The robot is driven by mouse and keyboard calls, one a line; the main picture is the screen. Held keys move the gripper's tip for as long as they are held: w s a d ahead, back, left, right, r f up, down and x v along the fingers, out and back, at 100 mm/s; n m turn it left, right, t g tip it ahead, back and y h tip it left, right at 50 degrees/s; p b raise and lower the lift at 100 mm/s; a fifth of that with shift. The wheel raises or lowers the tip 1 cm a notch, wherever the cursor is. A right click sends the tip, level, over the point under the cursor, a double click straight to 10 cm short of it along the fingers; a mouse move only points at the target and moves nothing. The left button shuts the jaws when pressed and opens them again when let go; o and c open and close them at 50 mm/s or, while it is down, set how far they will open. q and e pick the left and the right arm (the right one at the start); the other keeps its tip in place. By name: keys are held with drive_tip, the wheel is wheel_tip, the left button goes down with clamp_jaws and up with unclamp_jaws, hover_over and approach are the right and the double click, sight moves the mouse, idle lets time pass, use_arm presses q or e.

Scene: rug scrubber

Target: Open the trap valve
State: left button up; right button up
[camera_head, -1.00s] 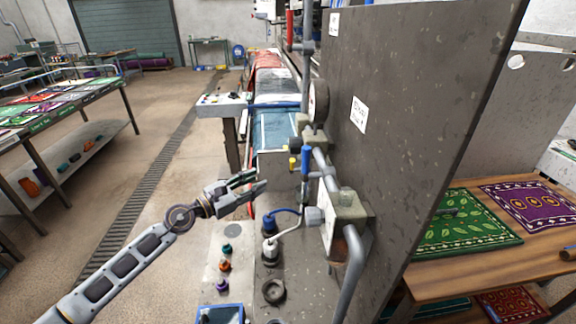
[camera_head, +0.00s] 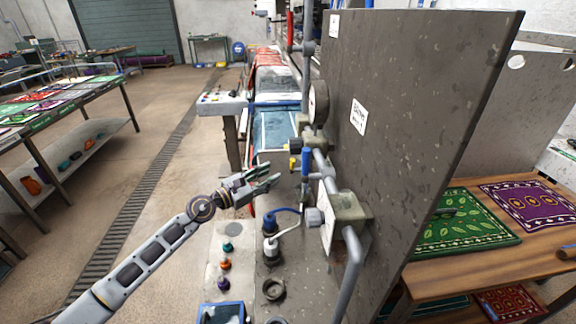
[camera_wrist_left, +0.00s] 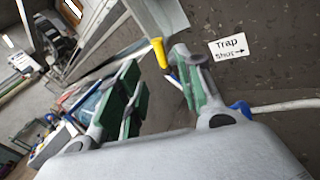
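My left gripper (camera_head: 268,178) is open and empty, just left of the pipework on the grey panel. In the left wrist view its green-padded fingers (camera_wrist_left: 158,75) are spread apart. A yellow handle (camera_wrist_left: 159,52) shows beyond and between the fingertips, with no visible contact. A white label reading "Trap shut" with an arrow to the right (camera_wrist_left: 230,47) is on the panel beside it. In the head view a small yellow handle (camera_head: 292,163) sits left of an upright blue lever (camera_head: 306,162). I cannot tell for certain which one is the trap valve. My right gripper is not in view.
The grey panel (camera_head: 410,110) stands close right of the pipes. A junction box (camera_head: 346,208), a gauge (camera_head: 319,100) and a blue plug with a white cable (camera_head: 270,224) crowd the area. A control panel with coloured knobs (camera_head: 225,264) lies below my left wrist.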

sight(291, 165)
use_arm(q)
drive_tip(key=shift+x, duration=4.35)
drive_tip(key=shift+c, duration=0.4)
drive_tip(key=shift+p, duration=0.3)
clamp_jaws()
